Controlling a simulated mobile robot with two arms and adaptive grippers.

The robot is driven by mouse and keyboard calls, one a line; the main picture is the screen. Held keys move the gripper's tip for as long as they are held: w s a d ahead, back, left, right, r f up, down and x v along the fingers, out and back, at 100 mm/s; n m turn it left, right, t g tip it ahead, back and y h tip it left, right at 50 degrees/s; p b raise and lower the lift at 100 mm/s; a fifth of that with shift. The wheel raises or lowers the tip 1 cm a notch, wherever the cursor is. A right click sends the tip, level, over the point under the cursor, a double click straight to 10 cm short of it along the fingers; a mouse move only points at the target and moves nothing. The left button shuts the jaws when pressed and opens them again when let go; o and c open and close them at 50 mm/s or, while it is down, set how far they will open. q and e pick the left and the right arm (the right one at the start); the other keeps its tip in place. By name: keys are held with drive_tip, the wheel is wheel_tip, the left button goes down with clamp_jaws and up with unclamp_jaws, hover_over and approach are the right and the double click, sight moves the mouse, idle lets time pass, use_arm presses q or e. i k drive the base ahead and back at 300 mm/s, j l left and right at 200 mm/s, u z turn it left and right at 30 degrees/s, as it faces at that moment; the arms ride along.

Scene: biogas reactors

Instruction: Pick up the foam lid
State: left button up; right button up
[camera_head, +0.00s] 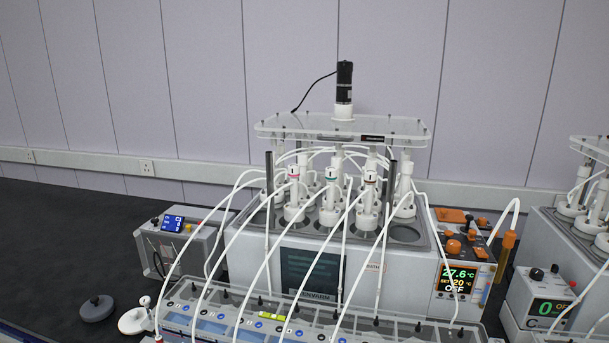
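A dark grey round disc (97,309) with a small knob on top lies flat on the black bench top at the lower left; it looks like a lid, but I cannot tell if it is foam. Beside it, to the right, is a white round piece (135,321) with an upright stem, close to the front tubing unit. Neither of my grippers is in view, so nothing is seen touching these pieces.
A water bath (400,270) holds several white-capped reactors under a clear plate (340,127) with a black motor (344,82). White tubes arch to a front unit (300,322). A grey control box (180,246) stands left. The bench (60,235) at far left is clear.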

sight(98, 307)
drive_tip(key=u, duration=1.3)
drive_tip(key=z, duration=1.5)
drive_tip(key=u, duration=1.5)
drive_tip(key=i+j+z, duration=0.1)
drive_tip(key=i+j, duration=0.15)
